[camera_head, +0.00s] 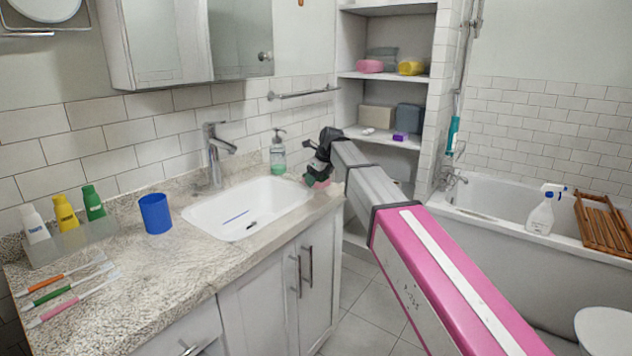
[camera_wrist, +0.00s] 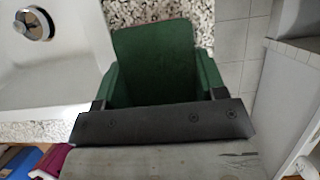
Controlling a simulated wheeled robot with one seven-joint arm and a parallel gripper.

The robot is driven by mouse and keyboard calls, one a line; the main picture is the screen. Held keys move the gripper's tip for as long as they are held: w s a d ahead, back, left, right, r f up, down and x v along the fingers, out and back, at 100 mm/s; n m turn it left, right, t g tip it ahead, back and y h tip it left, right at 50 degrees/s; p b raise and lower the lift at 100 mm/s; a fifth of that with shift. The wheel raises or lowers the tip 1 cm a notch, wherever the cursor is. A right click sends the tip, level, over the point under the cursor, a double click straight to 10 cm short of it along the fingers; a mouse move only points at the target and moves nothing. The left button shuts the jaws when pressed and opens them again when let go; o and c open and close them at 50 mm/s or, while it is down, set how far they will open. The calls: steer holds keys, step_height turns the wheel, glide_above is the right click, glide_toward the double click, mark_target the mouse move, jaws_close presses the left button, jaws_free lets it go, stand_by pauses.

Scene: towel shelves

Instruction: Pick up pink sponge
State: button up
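My gripper (camera_head: 318,168) is low over the right end of the sink counter, pointing down. A small pink and green block (camera_head: 319,184), which looks like the pink sponge with a green face, shows just under it at the counter edge. In the wrist view a flat green face (camera_wrist: 155,62) lies between the two green-looking fingers of my gripper (camera_wrist: 160,85), over speckled stone. The fingers are wide apart and close to its sides. I cannot tell whether they press on it. No pink side shows in the wrist view.
The white sink (camera_head: 245,207) is left of my gripper, and a soap bottle (camera_head: 278,155) stands close behind it. A blue cup (camera_head: 155,213) is farther left. Shelves (camera_head: 385,76) with a pink item (camera_head: 369,66) stand behind. The bathtub (camera_head: 500,215) is at right.

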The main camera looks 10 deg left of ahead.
steer(key=c, duration=0.3)
steer(key=shift+r, duration=0.1)
steer(key=shift+r, duration=0.6)
step_height(320, 180, up, 3)
steer(key=shift+w, duration=0.1)
steer(key=s+a+r, duration=0.1)
steer(key=a+r, duration=0.1)
steer(key=a, duration=0.1)
steer(key=s+a+r, duration=0.2)
steer(key=a, duration=0.2)
steer(key=s+a+r, duration=0.2)
steer(key=a+r, duration=0.1)
steer(key=shift+s+a, duration=0.2)
steer(key=shift+a, duration=0.05)
